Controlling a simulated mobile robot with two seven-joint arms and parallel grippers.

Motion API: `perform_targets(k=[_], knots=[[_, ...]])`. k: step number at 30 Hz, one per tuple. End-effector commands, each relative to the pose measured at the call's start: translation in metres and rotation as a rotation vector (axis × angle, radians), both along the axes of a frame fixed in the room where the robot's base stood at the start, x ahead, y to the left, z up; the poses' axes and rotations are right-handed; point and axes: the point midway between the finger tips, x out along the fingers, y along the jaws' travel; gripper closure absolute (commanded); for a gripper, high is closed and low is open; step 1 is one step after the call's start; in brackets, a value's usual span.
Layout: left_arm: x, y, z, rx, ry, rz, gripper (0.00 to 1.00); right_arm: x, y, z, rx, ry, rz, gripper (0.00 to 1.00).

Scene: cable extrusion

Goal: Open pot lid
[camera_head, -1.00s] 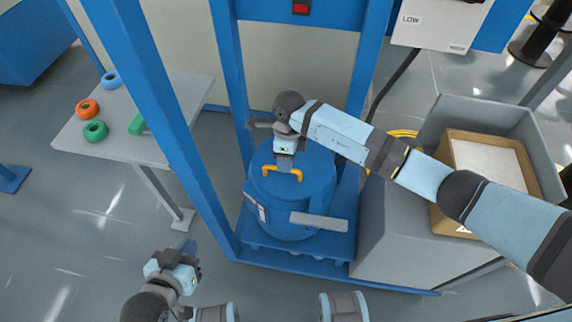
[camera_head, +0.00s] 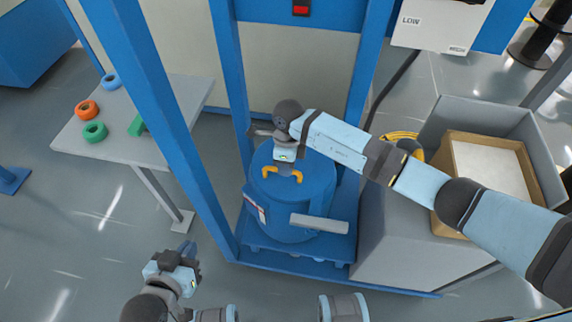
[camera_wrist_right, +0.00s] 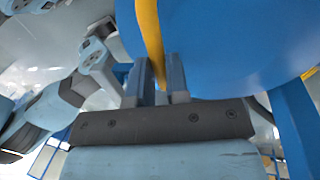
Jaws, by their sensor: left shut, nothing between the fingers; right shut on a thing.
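The blue pot (camera_head: 285,215) stands on a blue base inside the blue frame. Its blue lid (camera_head: 316,172) has a yellow handle (camera_head: 269,173) on top. My right gripper (camera_head: 284,170) reaches in from the right and is shut on the handle. In the right wrist view the yellow handle (camera_wrist_right: 149,32) runs between the fingers of my right gripper (camera_wrist_right: 161,82), with the blue lid (camera_wrist_right: 225,45) behind. The head view does not show clearly whether the lid sits flush on the pot. My left gripper (camera_head: 185,247) is shut and empty at the lower left, away from the pot.
Blue frame posts (camera_head: 150,110) stand on both sides of the pot. A grey flat bar (camera_head: 320,223) juts out at the pot's front. A table (camera_head: 180,105) with coloured rings is at left. A grey cabinet (camera_head: 400,240) with a cardboard box (camera_head: 490,145) is at right.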

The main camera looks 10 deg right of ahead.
Motion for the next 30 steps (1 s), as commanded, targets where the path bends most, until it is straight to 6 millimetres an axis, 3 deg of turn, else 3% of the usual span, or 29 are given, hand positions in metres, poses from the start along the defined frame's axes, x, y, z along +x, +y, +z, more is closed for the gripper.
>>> perform_targets(k=[8,18,30], knots=[[0.000,0.002,0.004,0.009,0.006,0.002,1.00,0.013,-0.005,0.027,-0.004,-0.007,-0.001,1.00],[-0.001,0.003,0.001,0.016,0.011,0.004,1.00,0.044,-0.016,0.066,-0.004,-0.012,-0.006,1.00],[0.000,0.001,-0.001,0.009,0.007,0.003,1.00,0.072,-0.026,0.088,-0.006,-0.012,-0.006,1.00]])
